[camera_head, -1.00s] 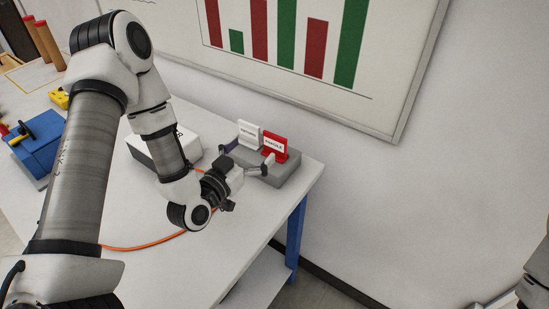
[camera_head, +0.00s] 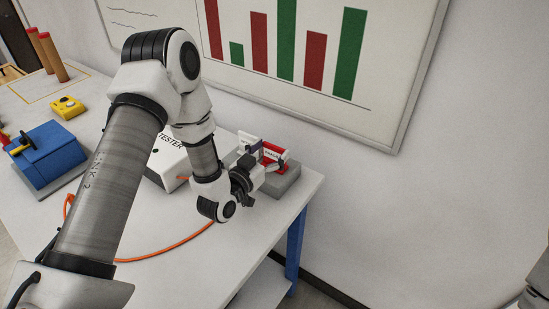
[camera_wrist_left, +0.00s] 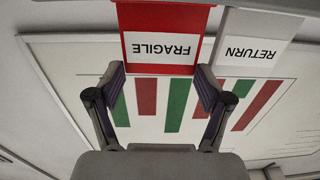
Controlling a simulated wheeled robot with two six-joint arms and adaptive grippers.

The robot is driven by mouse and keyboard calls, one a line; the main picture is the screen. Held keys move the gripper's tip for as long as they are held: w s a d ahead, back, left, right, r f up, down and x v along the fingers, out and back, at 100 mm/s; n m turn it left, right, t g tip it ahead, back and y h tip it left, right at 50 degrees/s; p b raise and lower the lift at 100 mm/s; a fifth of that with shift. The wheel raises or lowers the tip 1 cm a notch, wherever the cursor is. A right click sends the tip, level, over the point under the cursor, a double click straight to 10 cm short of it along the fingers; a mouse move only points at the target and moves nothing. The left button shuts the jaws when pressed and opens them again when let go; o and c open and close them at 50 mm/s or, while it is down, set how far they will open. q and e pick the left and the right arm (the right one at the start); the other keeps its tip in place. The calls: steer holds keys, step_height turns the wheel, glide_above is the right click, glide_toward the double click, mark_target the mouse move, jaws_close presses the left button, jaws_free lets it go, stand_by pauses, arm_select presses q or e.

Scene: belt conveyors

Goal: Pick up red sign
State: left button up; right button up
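The red sign (camera_head: 275,151) with a white FRAGILE label stands on a grey block (camera_head: 285,182) at the table's far right corner. In the left wrist view the sign (camera_wrist_left: 166,40) appears upside down at the top centre. My left gripper (camera_head: 267,156) is open in front of it, its two fingers apart. In the wrist view the fingertips (camera_wrist_left: 159,72) lie to either side of the sign's near edge; I cannot tell if they touch it. A white RETURN sign (camera_wrist_left: 250,45) stands beside the red one, partly hidden by my gripper in the head view (camera_head: 246,139).
A white TESTER box (camera_head: 166,165) stands left of my gripper, partly behind my arm. An orange cable (camera_head: 165,246) lies on the white table (camera_head: 200,270). A blue box (camera_head: 48,152) and yellow device (camera_head: 67,107) are farther left. A wall board (camera_head: 385,120) is behind.

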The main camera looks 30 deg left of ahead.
arm_select(q)
steer(key=shift+c, duration=1.3)
